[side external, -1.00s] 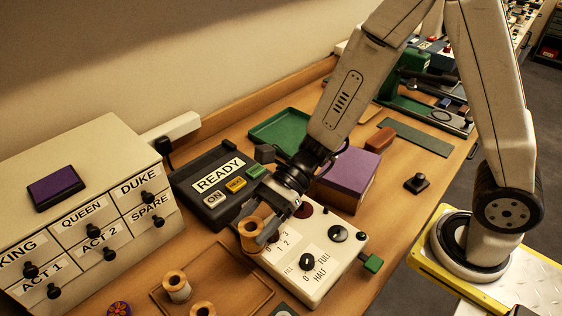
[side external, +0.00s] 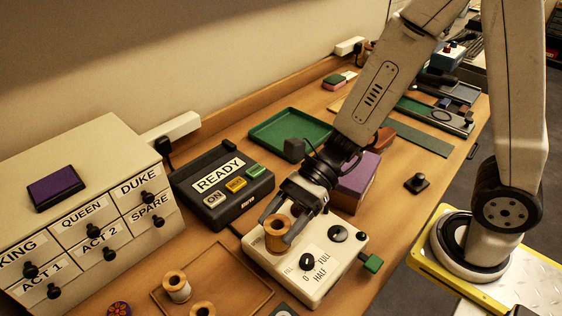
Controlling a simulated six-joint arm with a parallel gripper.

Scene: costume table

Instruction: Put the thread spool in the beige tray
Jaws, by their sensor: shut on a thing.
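My gripper (side external: 279,225) is shut on a wooden thread spool (side external: 276,241) with a copper-brown middle. It holds the spool roughly upright in front of, or over, the white control box; the gap beneath is hard to judge. Two more spools stand at the bottom left: one (side external: 176,287) and another (side external: 202,309), cut by the picture's edge. They are on a thin-edged wood-coloured tray or mat (side external: 240,292). I cannot make out a clearly beige tray. A green tray (side external: 262,137) lies empty farther back.
The white control box (side external: 338,262) has knobs and a green side knob. A dark READY panel (side external: 237,207) is left of my gripper. A labelled drawer cabinet (side external: 95,190) stands at left. A purple box (side external: 357,178) is partly behind my wrist.

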